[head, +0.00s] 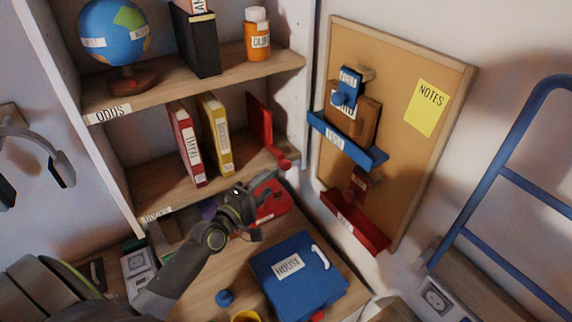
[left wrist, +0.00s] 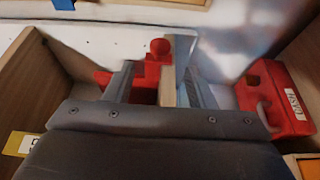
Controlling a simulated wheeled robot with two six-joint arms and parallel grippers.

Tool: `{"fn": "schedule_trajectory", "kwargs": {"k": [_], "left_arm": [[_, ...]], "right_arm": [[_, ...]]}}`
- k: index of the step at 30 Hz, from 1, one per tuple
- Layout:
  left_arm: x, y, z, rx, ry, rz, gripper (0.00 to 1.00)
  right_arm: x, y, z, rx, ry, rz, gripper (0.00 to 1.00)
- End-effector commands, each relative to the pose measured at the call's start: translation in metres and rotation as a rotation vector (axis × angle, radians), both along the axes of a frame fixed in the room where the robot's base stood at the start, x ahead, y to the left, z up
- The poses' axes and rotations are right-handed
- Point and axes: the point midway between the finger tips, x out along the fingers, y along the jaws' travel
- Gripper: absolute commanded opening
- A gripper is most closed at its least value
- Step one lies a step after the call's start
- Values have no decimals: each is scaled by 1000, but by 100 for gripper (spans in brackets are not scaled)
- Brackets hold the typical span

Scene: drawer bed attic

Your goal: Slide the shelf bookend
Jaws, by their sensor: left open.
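The red bookend (head: 259,125) stands upright on the middle shelf, to the right of a red book (head: 187,145) and a yellow book (head: 215,135). Its red knob (head: 285,163) sticks out at the shelf's front edge. My left gripper (head: 268,182) is open just below and left of the knob in the head view. In the left wrist view, a red part with a round knob (left wrist: 159,47) shows beyond and between the open fingers. I cannot tell whether the fingers touch it. My right gripper is not in view.
A globe (head: 115,38) stands on the upper shelf. A corkboard (head: 400,120) hangs on the right wall.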

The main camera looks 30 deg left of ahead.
Motion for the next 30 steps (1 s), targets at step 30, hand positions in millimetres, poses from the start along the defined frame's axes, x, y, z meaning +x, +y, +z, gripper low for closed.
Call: {"fn": "schedule_trajectory", "kwargs": {"k": [30], "left_arm": [[100,-14,0,1,1,0,45]], "right_arm": [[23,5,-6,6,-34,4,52]]}}
